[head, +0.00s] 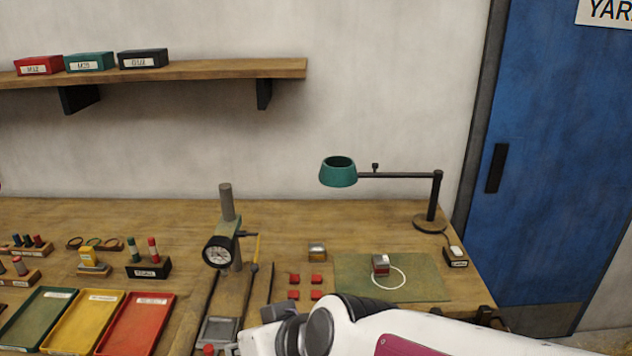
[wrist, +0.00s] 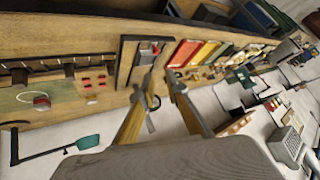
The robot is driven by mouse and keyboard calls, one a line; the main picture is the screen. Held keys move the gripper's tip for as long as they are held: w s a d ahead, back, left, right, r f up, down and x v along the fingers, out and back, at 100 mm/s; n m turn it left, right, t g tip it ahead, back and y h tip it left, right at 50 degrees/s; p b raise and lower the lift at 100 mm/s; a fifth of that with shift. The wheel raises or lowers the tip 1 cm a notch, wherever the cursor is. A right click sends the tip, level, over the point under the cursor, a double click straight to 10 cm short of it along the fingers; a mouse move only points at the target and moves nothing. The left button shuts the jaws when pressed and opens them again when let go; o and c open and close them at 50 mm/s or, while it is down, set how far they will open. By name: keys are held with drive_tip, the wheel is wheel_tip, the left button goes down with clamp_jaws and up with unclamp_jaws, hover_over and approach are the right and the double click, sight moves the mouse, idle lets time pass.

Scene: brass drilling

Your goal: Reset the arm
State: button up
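My gripper (wrist: 160,80) shows in the wrist view with two brass-coloured fingers apart and nothing held between them. It hangs over the workbench, with the dial gauge visible beyond, between the fingers. In the head view my white arm crosses the bottom right, and the fingers cannot be made out there. A small metal-and-red block (head: 380,266) sits on the green mat (head: 425,285), beside a white circle. Another small metal block (head: 317,252) stands left of the mat.
The dial gauge stand (head: 226,200) rises mid-bench. Green (head: 38,318), yellow (head: 84,318) and red (head: 136,322) trays lie at the left. Several red pads (head: 294,295) lie by the mat. A teal lamp (head: 338,173) overhangs the right side. A shelf (head: 200,70) hangs above.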

drive_tip(key=s+d+m+h, duration=0.1)
drive_tip(key=s+d+h, duration=0.1)
drive_tip(key=d, duration=0.7)
drive_tip(key=s+d+m+h, duration=0.2)
drive_tip(key=s+d, duration=0.3)
drive_tip(key=d, duration=0.4)
drive_tip(key=s+d+m+h, duration=0.2)
drive_tip(key=s+d, duration=0.2)
drive_tip(key=d, duration=0.5)
drive_tip(key=shift+d+f+g+h, duration=0.2)
drive_tip(key=shift+f+g+h, duration=0.1)
drive_tip(key=shift+f, duration=0.05)
